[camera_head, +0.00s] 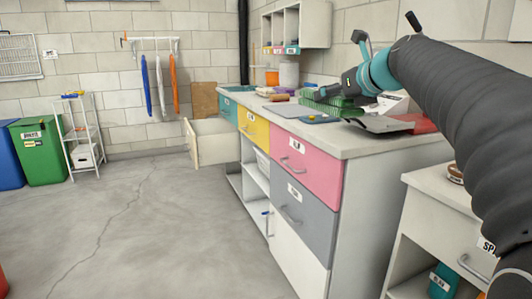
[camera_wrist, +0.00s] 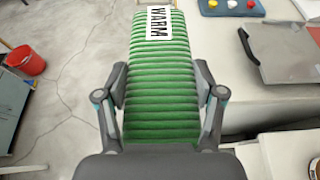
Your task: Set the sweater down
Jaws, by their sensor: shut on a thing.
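The sweater (camera_wrist: 165,90) is a green ribbed, folded bundle with a white "WARM" label. In the wrist view it lies between the two fingers of my gripper (camera_wrist: 162,92), which press on its sides. In the head view the sweater (camera_head: 340,106) shows as a green striped shape under my gripper (camera_head: 328,94), at the worktop. In the wrist view, floor shows to its left and the worktop to its right. I cannot tell whether it touches the worktop.
Coloured drawers are below; one cream drawer (camera_head: 212,142) stands open at the far end. A red bucket (camera_wrist: 26,61) stands on the floor. Green and blue bins stand at left.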

